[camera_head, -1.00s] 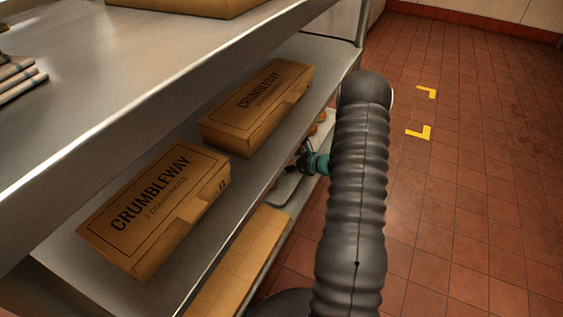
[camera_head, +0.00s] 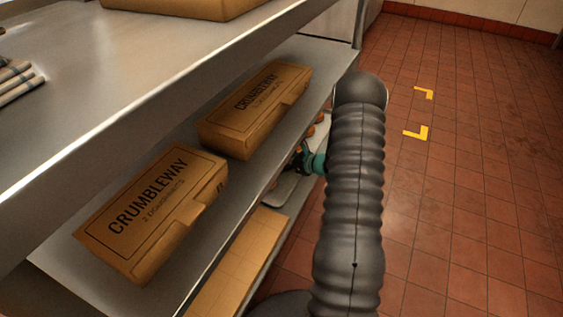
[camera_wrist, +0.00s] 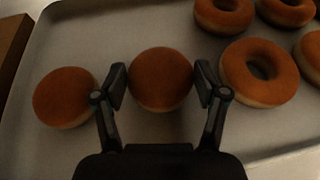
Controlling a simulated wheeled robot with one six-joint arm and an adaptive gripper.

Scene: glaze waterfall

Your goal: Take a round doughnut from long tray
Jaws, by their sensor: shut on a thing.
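In the wrist view, my gripper (camera_wrist: 160,84) is shut on a round doughnut (camera_wrist: 161,79) without a hole, one finger on each side of it. A second round doughnut (camera_wrist: 65,97) lies left of the left finger. Both are on the long grey tray (camera_wrist: 120,30); I cannot tell whether the held one is lifted from it. In the head view, my gripper (camera_head: 302,158) shows small at the lower shelf, partly hidden by my arm. Only a bit of the tray (camera_head: 287,187) shows there.
Ring doughnuts (camera_wrist: 240,82) lie close to the right finger, with several more at the upper right. A shelf (camera_head: 225,195) bearing two Crumbleway boxes (camera_head: 150,215) overhangs the tray beside my gripper. Red tiled floor (camera_head: 470,190) is open to the right.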

